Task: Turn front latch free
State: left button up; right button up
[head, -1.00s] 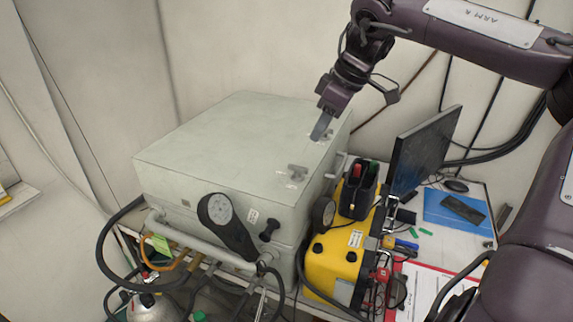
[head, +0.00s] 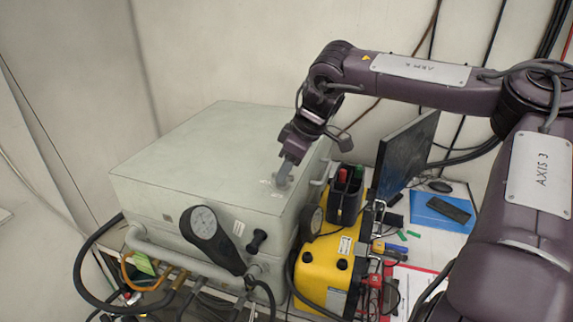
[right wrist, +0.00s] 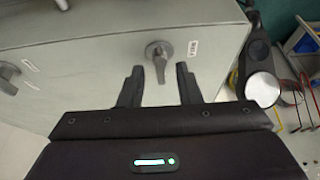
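The pale grey-green panel box (head: 200,145) stands on the bench with its top closed. My right gripper (head: 283,176) points down over the top's right side, at the front latch, which it mostly hides in the head view. In the right wrist view the front latch (right wrist: 159,50) is a grey round knob with a short lever pointing toward the gripper. My open right fingers (right wrist: 160,82) lie on either side of the lever's line, with gaps on both sides. A second latch (right wrist: 8,76) shows at the left edge. My left gripper is not in view.
A yellow case (head: 328,265) stands close to the right, with a black holder (head: 345,195) and a monitor (head: 405,155) behind. Hoses hang in front.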

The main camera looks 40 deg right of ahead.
jog(key=shift+w+f, duration=0.1)
jog(key=shift+c, duration=1.2)
grip_shut()
